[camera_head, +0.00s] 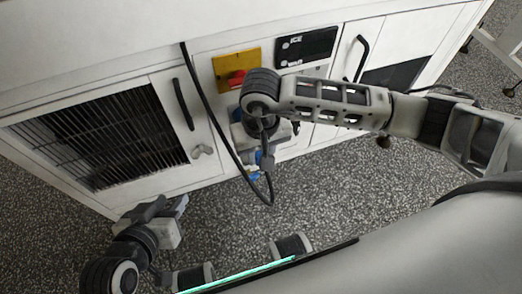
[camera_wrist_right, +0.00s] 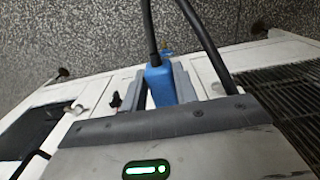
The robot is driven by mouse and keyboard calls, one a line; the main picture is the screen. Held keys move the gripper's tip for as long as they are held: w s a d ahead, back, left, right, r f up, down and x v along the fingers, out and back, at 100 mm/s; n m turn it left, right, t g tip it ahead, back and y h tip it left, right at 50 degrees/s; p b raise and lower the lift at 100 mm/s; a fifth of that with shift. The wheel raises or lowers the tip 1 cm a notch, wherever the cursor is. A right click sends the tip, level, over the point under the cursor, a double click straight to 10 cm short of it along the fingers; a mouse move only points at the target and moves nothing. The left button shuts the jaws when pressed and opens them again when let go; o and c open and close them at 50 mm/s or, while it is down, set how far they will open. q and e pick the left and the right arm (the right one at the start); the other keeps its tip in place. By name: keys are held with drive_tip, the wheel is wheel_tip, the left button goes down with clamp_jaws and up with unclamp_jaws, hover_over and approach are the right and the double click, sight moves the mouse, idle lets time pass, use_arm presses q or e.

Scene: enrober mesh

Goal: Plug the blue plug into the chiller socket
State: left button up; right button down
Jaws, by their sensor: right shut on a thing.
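The blue plug (camera_wrist_right: 160,86) sits between the two grey fingers of my right gripper (camera_wrist_right: 162,78) in the right wrist view, with a black cable rising from it. In the head view my right gripper (camera_head: 262,150) is low at the cabinet front, below the yellow switch plate, and is mostly hidden by its own wrist. A little blue of the plug (camera_head: 253,173) shows under it. I cannot make out the chiller socket in either view. My left gripper (camera_head: 170,208) is at the lower left, in front of the cabinet and apart from the plug; its finger gap is not clear.
The white cabinet (camera_head: 110,80) has a dark grille (camera_head: 105,145), black door handles (camera_head: 183,104) and a yellow plate with a red switch (camera_head: 237,78). A black cable (camera_head: 212,120) hangs in a loop. Speckled floor (camera_head: 340,180) is clear.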

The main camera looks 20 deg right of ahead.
drive_tip(key=shift+w+a+b, duration=0.1)
drive_tip(key=shift+w+b, duration=0.9)
drive_tip(key=shift+w, duration=0.35)
drive_tip(key=shift+w, duration=0.25)
drive_tip(key=shift+w+r+b, duration=0.1)
drive_tip(key=shift+w+b, duration=0.25)
drive_tip(key=shift+b, duration=0.15)
drive_tip(key=shift+w, duration=0.35)
drive_tip(key=shift+w+b, duration=0.25)
drive_tip(key=shift+b, duration=0.2)
drive_tip(key=shift+s, duration=0.15)
drive_tip(key=shift+s, duration=0.8)
drive_tip(key=shift+s+f+p, duration=0.2)
drive_tip(key=shift+s+p, duration=0.2)
drive_tip(key=shift+s, duration=0.8)
